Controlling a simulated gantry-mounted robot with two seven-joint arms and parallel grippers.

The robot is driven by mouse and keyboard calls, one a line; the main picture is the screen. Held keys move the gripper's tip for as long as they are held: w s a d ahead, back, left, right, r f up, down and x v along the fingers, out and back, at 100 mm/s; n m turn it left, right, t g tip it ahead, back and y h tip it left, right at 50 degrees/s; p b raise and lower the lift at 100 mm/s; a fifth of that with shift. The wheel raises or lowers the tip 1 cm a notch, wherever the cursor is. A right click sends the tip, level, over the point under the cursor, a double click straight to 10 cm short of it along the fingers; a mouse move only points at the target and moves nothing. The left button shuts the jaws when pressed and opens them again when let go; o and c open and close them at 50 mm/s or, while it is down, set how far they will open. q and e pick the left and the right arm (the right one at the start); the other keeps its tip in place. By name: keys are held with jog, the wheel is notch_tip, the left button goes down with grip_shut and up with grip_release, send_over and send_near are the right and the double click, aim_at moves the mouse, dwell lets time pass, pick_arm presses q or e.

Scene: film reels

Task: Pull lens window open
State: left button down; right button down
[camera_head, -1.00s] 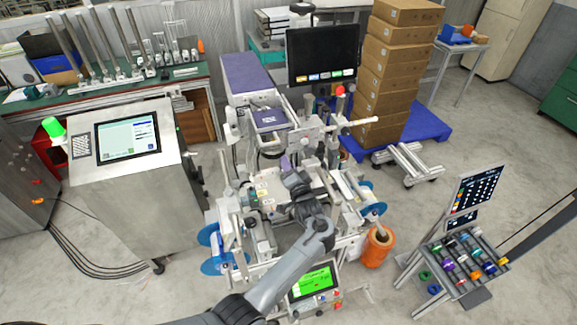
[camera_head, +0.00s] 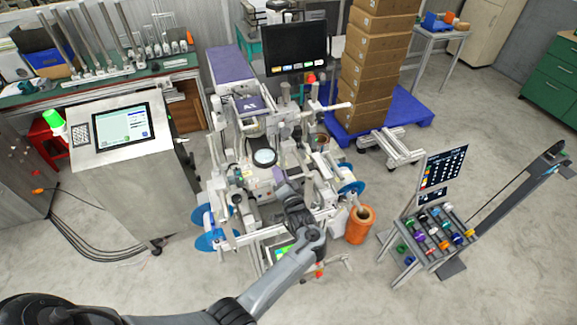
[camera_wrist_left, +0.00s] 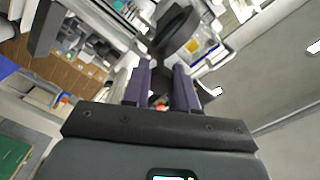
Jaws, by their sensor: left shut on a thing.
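The lens window (camera_head: 263,157) is a round pale glass in a dark ring, near the middle of the white machine (camera_head: 228,180) in the head view. In the left wrist view the lens window (camera_wrist_left: 178,31) shows as a dark ring seen at a slant, with a stem running down between the fingers. My left gripper (camera_head: 281,179) has purple fingers and is shut on the lens window's stem, just right of and below the ring. The left gripper (camera_wrist_left: 158,82) also shows in the wrist view. The exact contact is too small to tell. My right gripper is out of view.
A monitor (camera_head: 296,46) stands behind the machine. An orange cylinder (camera_head: 360,224) and a rack of coloured rolls (camera_head: 436,230) stand to the right. A control cabinet (camera_head: 125,180) stands to the left. Stacked cartons (camera_head: 372,65) are at the back.

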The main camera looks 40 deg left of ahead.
pick_arm(q)
jog(key=shift+d, duration=0.15)
jog(key=c, duration=0.9)
grip_release()
